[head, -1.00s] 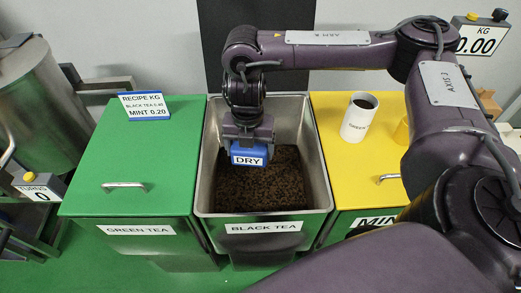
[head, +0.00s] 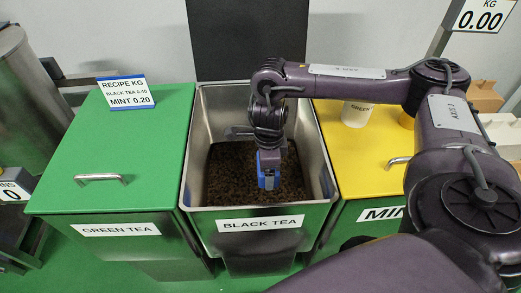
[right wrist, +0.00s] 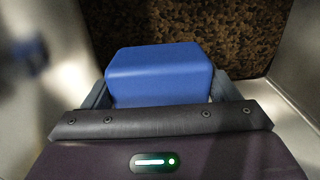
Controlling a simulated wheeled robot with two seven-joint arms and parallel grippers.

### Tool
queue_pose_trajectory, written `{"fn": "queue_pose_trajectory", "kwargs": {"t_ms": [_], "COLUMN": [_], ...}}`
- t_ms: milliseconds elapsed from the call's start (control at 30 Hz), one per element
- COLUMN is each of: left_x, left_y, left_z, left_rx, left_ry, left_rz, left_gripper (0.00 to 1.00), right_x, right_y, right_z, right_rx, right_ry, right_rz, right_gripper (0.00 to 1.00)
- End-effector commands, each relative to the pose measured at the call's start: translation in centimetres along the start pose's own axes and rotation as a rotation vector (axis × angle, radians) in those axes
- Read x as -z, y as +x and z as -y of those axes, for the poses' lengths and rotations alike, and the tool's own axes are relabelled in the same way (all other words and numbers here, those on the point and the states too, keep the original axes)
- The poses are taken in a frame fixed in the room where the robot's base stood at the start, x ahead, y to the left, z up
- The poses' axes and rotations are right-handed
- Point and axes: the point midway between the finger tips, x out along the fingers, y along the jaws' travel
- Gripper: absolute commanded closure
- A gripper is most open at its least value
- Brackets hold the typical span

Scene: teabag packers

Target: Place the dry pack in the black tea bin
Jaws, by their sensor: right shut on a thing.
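The black tea bin (head: 192,170) stands open in the middle of the head view, with dark loose tea in it. My right gripper (head: 268,172) reaches down inside the bin, over the tea, and is shut on the blue dry pack (head: 268,182). The pack's label is turned mostly away in the head view. In the right wrist view the dry pack (right wrist: 160,75) sits between the fingers, with tea beyond it; whether it touches the tea cannot be told. My left gripper is not in view.
The green tea bin (head: 110,190) on the left has its lid shut and carries a recipe sign (head: 126,92). The bin's metal walls (right wrist: 300,60) are close around my gripper.

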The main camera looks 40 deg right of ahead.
Motion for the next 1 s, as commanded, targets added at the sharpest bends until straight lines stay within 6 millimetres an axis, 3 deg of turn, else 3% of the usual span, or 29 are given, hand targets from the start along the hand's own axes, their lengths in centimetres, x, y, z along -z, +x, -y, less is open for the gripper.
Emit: {"fn": "queue_pose_trajectory", "kwargs": {"t_ms": [367,600,1000], "left_x": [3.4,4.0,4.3], "left_y": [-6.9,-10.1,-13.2], "left_z": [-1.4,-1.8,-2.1], "left_rx": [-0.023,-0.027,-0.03], "left_ry": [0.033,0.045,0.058], "left_rz": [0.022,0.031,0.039], "left_gripper": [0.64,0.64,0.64], "right_x": [0.0,0.0,0.0], "right_y": [6.5,12.5,17.4], "right_z": [-0.1,-0.1,-0.1], "right_rx": [-0.005,-0.004,-0.003], "right_ry": [0.002,0.003,0.002], "right_rz": [-0.003,-0.002,-0.002], "right_gripper": [0.43,0.43,0.43]}}
